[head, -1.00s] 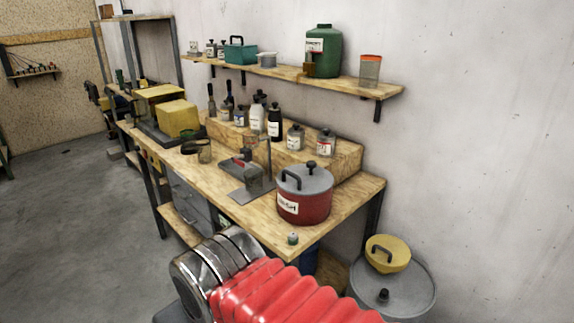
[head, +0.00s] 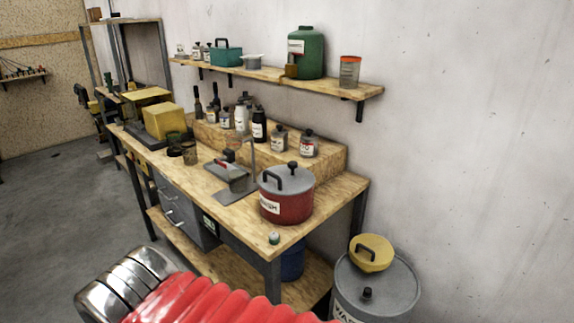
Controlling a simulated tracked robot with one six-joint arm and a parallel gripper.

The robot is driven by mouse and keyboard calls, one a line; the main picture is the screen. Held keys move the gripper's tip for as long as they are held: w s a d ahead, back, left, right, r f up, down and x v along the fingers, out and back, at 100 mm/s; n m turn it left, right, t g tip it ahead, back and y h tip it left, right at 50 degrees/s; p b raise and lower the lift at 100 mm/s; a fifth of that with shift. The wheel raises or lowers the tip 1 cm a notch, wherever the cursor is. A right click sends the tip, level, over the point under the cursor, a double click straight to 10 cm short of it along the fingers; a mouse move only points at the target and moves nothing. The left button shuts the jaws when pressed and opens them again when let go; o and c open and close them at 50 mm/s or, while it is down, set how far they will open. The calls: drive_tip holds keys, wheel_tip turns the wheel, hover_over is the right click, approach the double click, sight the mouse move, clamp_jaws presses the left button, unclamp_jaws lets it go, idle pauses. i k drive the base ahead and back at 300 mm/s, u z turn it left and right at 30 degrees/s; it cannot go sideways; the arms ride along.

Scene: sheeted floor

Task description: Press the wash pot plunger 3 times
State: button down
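The wash pot (head: 286,207) is a dark red pot with a white label and a grey lid, standing upright near the right front end of the wooden bench. Its lid carries a dark arched handle and a black knob, which looks like the plunger (head: 293,167), standing up at the lid's back. Nothing touches the pot's top. My arm's red bellows and metal segments cross the bottom of the view, in front of the bench. My gripper itself is not in view.
A small green-topped item (head: 274,238) sits at the bench's front edge (head: 262,252). A metal stand (head: 238,190) is left of the pot; several bottles (head: 258,125) stand on the raised step behind. A grey drum (head: 375,290) with a yellow bowl-like item (head: 371,253) stands right of the bench.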

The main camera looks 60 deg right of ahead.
sight(292, 165)
drive_tip(key=i, duration=2.2)
drive_tip(key=z, duration=2.8)
